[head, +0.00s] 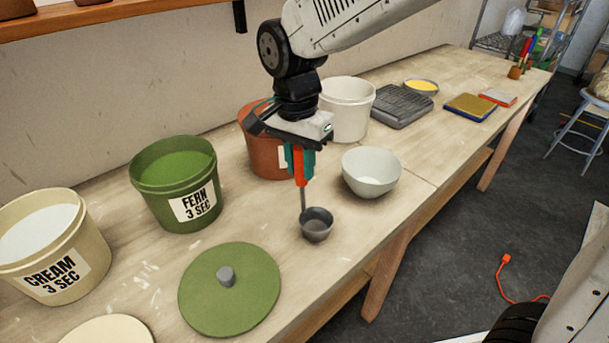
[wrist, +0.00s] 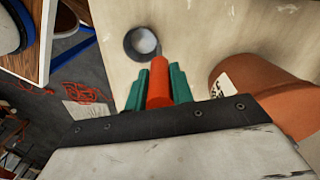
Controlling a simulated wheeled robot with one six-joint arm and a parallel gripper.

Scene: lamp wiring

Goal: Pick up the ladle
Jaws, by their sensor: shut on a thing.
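The ladle (head: 316,225) has a small grey metal cup and an upright handle with an orange-red grip. My gripper (head: 300,165), with green fingers, is shut on the orange grip. The cup hangs at the lower end, between the green lid and the white bowl. I cannot tell for sure whether the cup touches the table. In the wrist view, the orange handle (wrist: 160,85) sits between the two green fingers, and the cup (wrist: 141,43) shows beyond them.
A white bowl (head: 371,173) stands just right of the ladle. A green lid (head: 230,290) lies left of it. A terracotta bucket (head: 262,150) is behind my gripper, a green FERN bucket (head: 177,185) and CREAM bucket (head: 50,250) to the left, a white bucket (head: 347,110) behind.

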